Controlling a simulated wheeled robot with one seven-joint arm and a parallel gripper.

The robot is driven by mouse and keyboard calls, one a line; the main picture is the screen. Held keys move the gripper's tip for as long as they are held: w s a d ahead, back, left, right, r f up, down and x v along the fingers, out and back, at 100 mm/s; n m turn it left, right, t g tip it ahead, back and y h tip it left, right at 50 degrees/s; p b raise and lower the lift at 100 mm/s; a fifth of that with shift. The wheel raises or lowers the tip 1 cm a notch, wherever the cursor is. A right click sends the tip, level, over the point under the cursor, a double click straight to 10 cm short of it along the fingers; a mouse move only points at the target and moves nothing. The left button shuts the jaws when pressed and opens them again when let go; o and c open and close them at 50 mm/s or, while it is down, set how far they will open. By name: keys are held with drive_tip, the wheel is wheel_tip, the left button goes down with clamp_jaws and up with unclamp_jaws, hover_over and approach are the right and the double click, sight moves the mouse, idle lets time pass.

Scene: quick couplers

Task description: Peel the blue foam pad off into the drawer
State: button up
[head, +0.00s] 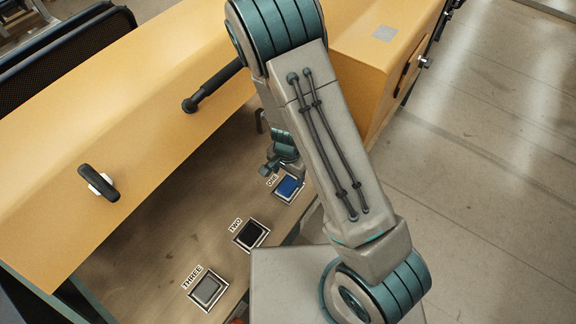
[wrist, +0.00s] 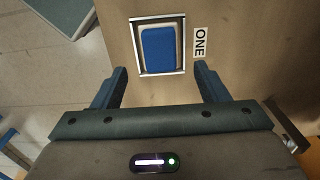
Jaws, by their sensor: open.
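The blue foam pad (head: 290,187) lies in the square frame beside the label ONE. In the wrist view the blue pad (wrist: 158,48) sits on a pale backing inside the metal-edged frame (wrist: 183,70). My gripper (wrist: 161,78) is open and empty, its two fingers apart, one to each side of the frame's lower edge in the picture. In the head view my gripper (head: 274,168) is just up and left of the pad, partly hidden by my arm. I cannot make out a drawer for certain.
A black pad (head: 251,234) sits in the frame at TWO and a grey pad (head: 207,290) at THREE. The orange cabinet (head: 130,130) rises behind the work surface, with a dark rod (head: 212,86) sticking out. A grey panel (head: 285,275) lies in front.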

sight(288, 185)
wheel_tip(288, 185, down, 6)
drive_tip(key=shift+f+b, duration=0.1)
drive_tip(key=shift+b, duration=0.5)
drive_tip(key=c, duration=1.2)
drive_tip(key=shift+r+p, duration=1.1)
drive_tip(key=shift+r, duration=0.25)
drive_tip(key=shift+r+p, duration=1.75)
drive_tip(key=shift+r, duration=0.25)
